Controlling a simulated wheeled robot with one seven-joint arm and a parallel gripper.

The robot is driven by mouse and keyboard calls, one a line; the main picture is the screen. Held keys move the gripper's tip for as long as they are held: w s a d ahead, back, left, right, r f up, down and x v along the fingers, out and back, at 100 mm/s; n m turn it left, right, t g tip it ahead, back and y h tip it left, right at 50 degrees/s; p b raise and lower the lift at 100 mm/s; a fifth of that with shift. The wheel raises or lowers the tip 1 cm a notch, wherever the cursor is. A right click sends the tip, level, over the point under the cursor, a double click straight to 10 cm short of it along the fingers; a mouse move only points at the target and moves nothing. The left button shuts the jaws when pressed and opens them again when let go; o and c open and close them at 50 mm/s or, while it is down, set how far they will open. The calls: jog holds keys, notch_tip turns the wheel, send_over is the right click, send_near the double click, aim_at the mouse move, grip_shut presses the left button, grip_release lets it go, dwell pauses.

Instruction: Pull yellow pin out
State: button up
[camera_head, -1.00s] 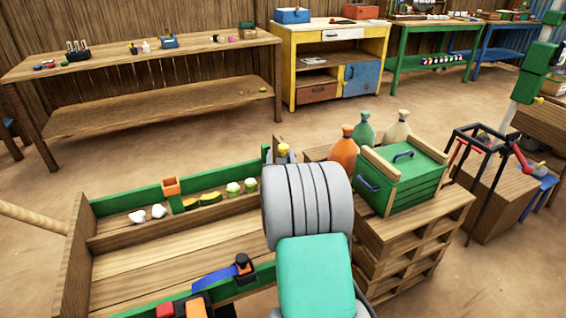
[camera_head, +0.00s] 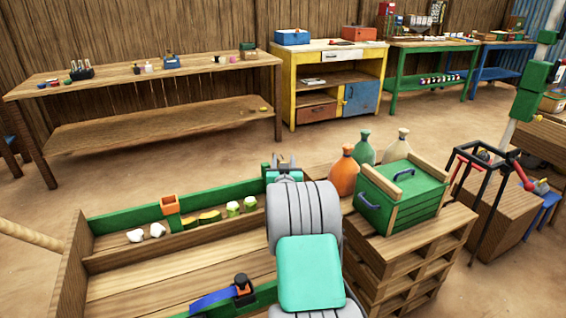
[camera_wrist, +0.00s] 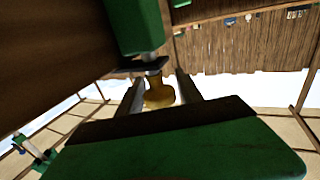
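The yellow pin (camera_wrist: 159,93) is in the middle of the wrist view, with a rounded knob and a grey metal shank running up to a dark plate below a green block (camera_wrist: 135,25). My gripper (camera_wrist: 163,90) has one finger on each side of the yellow knob. The fingers look open, with a narrow gap showing on both sides of the knob. In the head view my gripper (camera_head: 283,161) is at the far right end of the green-edged wooden stall tray (camera_head: 115,224). There I cannot clearly make out the pin among the fingers.
Just right of my arm, a green crate (camera_head: 412,194) stands on a wooden pallet stack (camera_head: 425,238), with an orange sack (camera_head: 344,172) close by. Open floor lies behind.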

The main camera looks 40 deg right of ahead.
grip_shut()
dwell(1.1)
